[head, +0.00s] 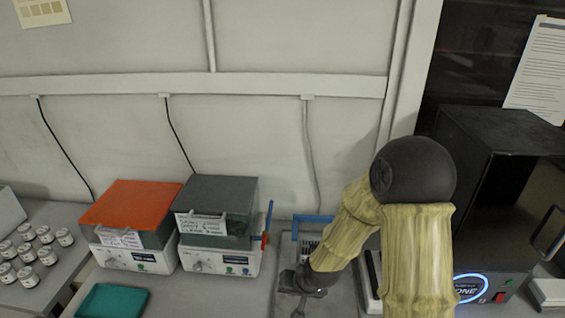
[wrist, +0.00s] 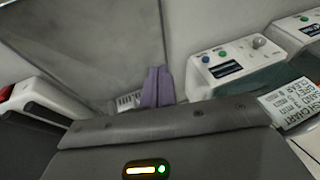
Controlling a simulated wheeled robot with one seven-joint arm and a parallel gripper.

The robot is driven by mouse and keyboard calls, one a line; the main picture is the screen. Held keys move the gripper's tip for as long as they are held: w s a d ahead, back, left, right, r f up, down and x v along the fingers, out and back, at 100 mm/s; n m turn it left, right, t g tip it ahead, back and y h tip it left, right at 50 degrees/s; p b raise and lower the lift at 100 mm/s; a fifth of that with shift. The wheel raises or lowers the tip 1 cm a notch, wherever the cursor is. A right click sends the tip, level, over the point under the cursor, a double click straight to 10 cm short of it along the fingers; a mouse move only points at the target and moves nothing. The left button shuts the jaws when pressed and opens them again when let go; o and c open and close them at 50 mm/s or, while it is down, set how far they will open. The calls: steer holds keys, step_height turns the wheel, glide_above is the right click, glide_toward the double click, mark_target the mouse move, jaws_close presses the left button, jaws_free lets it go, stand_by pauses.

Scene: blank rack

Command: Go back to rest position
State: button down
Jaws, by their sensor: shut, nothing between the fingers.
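My gripper (head: 300,292) hangs low over the bench near the middle of the head view, just right of the grey-lidded device. My arm comes down to it from the right, bent at a black joint. In the wrist view the two purple-grey fingers (wrist: 157,88) stand side by side, pressed together with nothing between them. In the head view the fingertips are small and dark, so I cannot tell whether they touch the bench.
The grey-lidded device (head: 216,191) stands left of my gripper, the orange-lidded device (head: 133,206) beyond it. A blue-handled rack (head: 313,218) is partly hidden behind my arm. A black machine (head: 487,145) stands right. A green tray (head: 112,300) and several jars (head: 29,276) are left.

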steer(key=s+d+r+g+h, duration=0.1)
steer(key=s+d+r+h, duration=0.2)
steer(key=s+d+r, duration=0.8)
steer(key=shift+s+d+r+g, duration=0.25)
steer(key=shift+d+r+g, duration=0.1)
steer(key=shift+d, duration=0.35)
